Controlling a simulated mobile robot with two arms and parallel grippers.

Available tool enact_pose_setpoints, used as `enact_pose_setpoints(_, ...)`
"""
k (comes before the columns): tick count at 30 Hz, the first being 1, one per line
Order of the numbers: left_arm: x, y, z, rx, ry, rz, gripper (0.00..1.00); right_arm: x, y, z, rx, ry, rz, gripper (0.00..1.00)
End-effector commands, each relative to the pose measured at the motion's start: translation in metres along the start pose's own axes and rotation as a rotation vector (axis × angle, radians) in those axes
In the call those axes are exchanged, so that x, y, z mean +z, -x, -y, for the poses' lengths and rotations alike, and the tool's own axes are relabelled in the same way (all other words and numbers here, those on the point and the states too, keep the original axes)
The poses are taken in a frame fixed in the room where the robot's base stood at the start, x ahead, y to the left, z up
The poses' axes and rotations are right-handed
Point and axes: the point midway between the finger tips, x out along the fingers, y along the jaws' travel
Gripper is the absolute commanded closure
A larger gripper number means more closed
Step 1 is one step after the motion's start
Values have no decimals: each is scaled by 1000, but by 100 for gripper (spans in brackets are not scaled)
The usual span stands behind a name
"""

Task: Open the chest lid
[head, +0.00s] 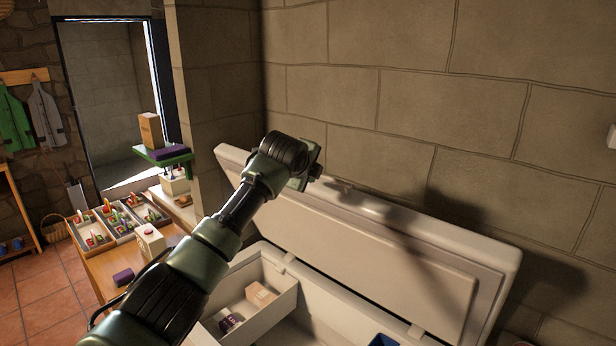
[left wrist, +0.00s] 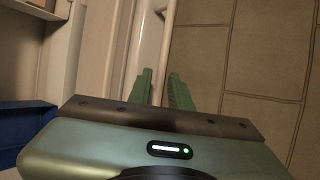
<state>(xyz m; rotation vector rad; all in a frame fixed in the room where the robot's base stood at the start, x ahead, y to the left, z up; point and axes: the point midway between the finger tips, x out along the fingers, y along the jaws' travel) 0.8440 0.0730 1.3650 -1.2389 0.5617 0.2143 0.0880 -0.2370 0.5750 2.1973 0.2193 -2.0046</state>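The white chest (head: 345,305) stands against the stone wall. Its lid (head: 400,268) is raised, tilted back towards the wall, with the inside facing out. My left gripper (head: 316,174) is at the lid's upper edge, left of its middle. In the left wrist view, the two green fingers (left wrist: 160,80) are apart, with the lid's pale rim (left wrist: 150,50) running down to them. I see no firm hold on the rim. My right gripper is not in view.
Inside the chest are a white basket (head: 275,312) with a pale box (head: 262,294), and a blue container (head: 383,341). A wooden table (head: 105,268) with sorting trays stands at the left. The stone wall (head: 440,90) is close behind the lid.

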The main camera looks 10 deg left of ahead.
Motion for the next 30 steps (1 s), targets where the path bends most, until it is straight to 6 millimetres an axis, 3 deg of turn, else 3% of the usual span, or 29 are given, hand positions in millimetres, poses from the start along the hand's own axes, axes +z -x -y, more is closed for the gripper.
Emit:
enact_pose_setpoints(1, 0, 5, -3, -3, -1, 0, 80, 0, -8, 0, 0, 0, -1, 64)
enact_pose_setpoints(10, 0, 36, -2, -1, -1, 1, 80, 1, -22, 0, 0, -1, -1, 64)
enact_pose_setpoints(23, -2, 39, -5, 4, 5, -3, 80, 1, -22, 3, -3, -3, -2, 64)
enact_pose_setpoints(26, -12, 31, -28, 26, 46, -21, 80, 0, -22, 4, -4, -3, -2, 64)
enact_pose_setpoints(29, -33, 18, -78, 74, 145, -52, 80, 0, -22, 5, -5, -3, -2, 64)
enact_pose_setpoints(30, -43, 14, -104, 98, 201, -66, 80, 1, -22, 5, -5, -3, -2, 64)
